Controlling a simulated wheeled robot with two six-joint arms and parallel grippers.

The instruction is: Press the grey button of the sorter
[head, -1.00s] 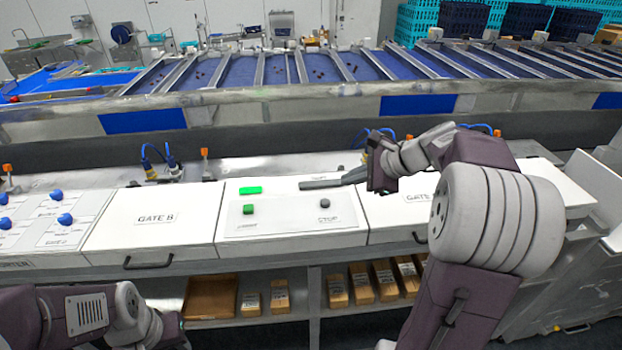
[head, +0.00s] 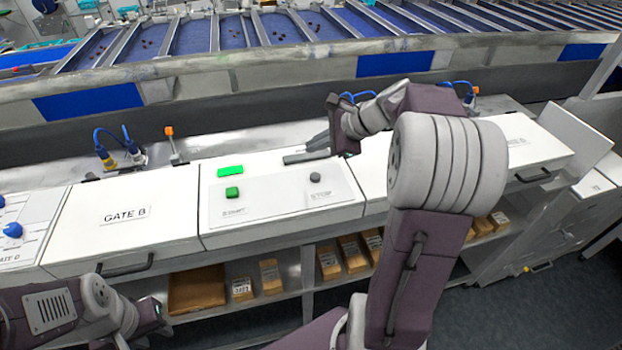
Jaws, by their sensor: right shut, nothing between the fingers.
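The grey button (head: 315,176) is a small round knob above the STOP label on the white sorter panel (head: 275,213). My right gripper (head: 288,159) reaches in from the right and is shut and empty. Its fingertips are behind and slightly left of the grey button, apart from it in the picture; their height over the panel is hard to judge. My left arm's end (head: 150,318) is low at left, and its fingers cannot be made out.
The GATE B cover (head: 128,212) stands left of the panel, and another white cover (head: 528,150) is to the right, partly behind my right arm. Blue cables and an orange-topped post (head: 170,132) rise behind. Cardboard boxes (head: 270,277) sit on the shelf below.

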